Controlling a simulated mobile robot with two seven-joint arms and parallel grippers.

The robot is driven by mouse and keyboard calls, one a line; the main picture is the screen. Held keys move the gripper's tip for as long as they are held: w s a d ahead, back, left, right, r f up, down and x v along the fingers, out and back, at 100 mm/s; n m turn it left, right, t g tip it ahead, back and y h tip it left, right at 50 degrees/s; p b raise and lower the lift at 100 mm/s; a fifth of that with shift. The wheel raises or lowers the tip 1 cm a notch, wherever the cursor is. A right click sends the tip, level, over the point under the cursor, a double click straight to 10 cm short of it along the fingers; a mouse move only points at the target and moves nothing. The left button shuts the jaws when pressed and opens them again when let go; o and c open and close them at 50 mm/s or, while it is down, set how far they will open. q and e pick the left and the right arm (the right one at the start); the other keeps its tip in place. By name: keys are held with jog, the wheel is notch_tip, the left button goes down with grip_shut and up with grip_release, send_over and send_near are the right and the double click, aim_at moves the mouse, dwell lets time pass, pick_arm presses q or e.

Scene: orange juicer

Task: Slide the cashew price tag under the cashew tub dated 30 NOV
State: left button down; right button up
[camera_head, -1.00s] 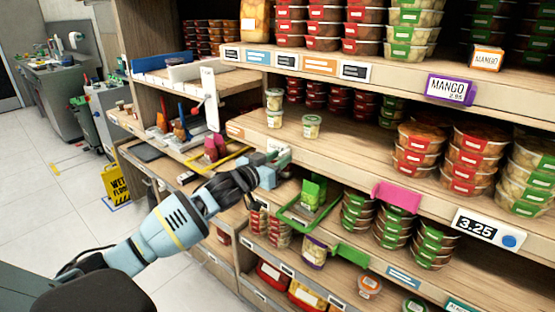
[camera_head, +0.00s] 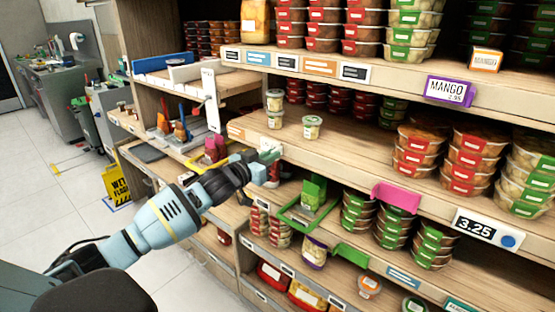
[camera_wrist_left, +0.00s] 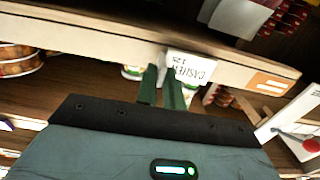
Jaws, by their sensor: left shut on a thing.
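The cashew price tag (camera_wrist_left: 192,67), a white card with dark lettering that appears upside down, is in my left gripper in the left wrist view. My left gripper (camera_wrist_left: 162,88) is shut on it. In the head view the gripper (camera_head: 262,167) is at the front edge of the middle shelf, with the pale tag (camera_head: 269,151) at its tips. Small pale-lidded tubs stand on that shelf: two stacked (camera_head: 274,109) and one alone (camera_head: 312,127) to their right. Their dates are too small to read. In the wrist view the tubs are partly hidden behind the fingers and tag. My right gripper is out of view.
The middle shelf edge (camera_head: 345,171) lies beside the gripper. Below are a green tray (camera_head: 296,215) and stacked green-labelled tubs (camera_head: 358,211). A pink tag (camera_head: 396,197) sticks out to the right. Bare shelf surrounds the single tub.

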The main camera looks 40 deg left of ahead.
pick_arm(q)
jog(key=a, duration=0.4)
jog(key=shift+w+a, duration=0.2)
jog(key=shift+a, duration=0.1)
jog(key=c, duration=1.5)
grip_release()
jog(key=shift+s, duration=0.1)
send_near(268, 146)
jog(key=shift+s+r, duration=0.1)
jog(key=shift+s, duration=1.1)
